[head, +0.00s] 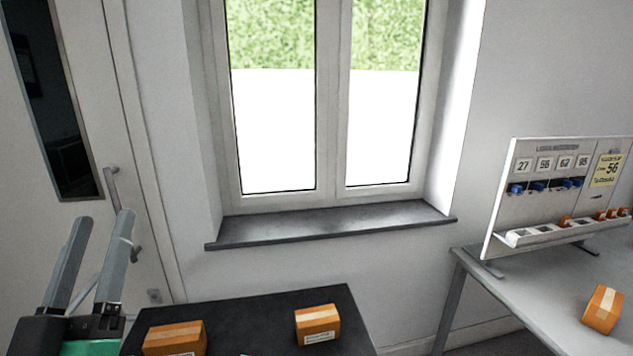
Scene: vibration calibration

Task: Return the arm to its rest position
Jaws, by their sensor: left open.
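My left gripper (98,228) shows at the lower left in the head view. Its two grey fingers point up and stand apart, with nothing between them. It is in front of the white door and to the left of the black table. My right gripper is not in view.
A black table (262,305) at the bottom holds two orange boxes, one at left (174,338) and one at right (317,324). A grey table (520,300) at right carries a panel (545,200) with number cards and another orange box (603,308). A windowsill (330,222) juts out behind.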

